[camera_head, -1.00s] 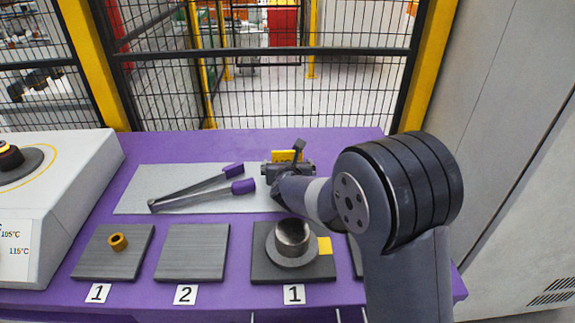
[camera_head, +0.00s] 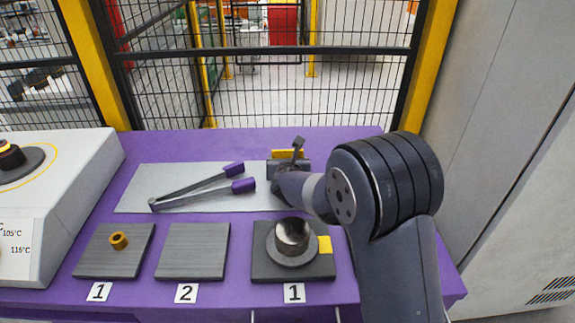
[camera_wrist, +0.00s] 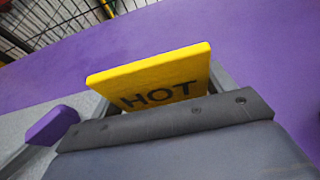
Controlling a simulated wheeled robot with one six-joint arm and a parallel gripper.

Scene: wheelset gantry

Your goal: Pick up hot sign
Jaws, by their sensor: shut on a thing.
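The hot sign (camera_wrist: 150,78) is a yellow plate with the black word HOT, seen close up in the wrist view. In the head view only a yellow strip of the hot sign (camera_head: 288,153) shows above my gripper (camera_head: 289,172). My gripper is shut on the sign. In the wrist view, dark gripper parts cover the sign's lower edge. I cannot tell whether the sign touches the surface below it.
Tongs (camera_head: 205,187) with purple tips lie on a grey mat (camera_head: 135,178) to the left. In front are a plate with a brass ring (camera_head: 118,240), a bare plate (camera_head: 193,250) and a plate with a metal cup (camera_head: 292,238). A mesh fence (camera_head: 270,80) stands behind the purple table.

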